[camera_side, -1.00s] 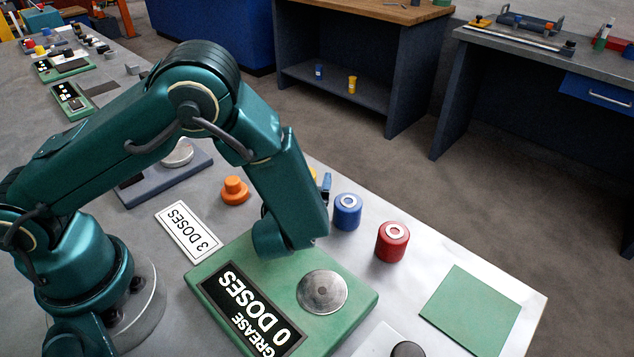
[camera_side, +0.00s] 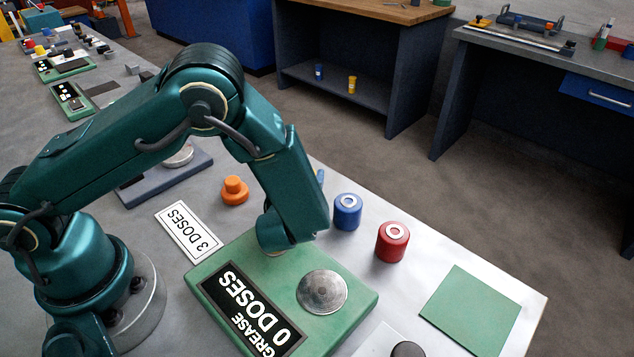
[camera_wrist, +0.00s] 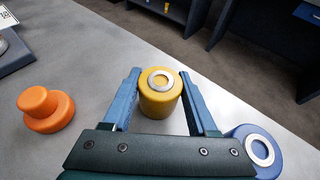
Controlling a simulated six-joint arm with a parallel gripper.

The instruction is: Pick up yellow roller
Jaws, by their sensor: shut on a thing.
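The yellow roller (camera_wrist: 158,101), a short cylinder with a pale metal ring on top, stands upright between the blue fingers of my gripper (camera_wrist: 160,76) in the wrist view. The fingers are shut on it, one on each side. In the side view my arm hides the roller, and only a bit of a blue finger (camera_side: 320,176) shows past the arm. Whether the roller touches the table cannot be told.
A blue roller (camera_side: 347,211) stands close beside my gripper, with a red roller (camera_side: 392,241) farther right. An orange knob-shaped piece (camera_side: 234,190) is to the left. The green grease unit (camera_side: 345,318) reads 0 DOSES. A green square (camera_side: 469,309) lies clear.

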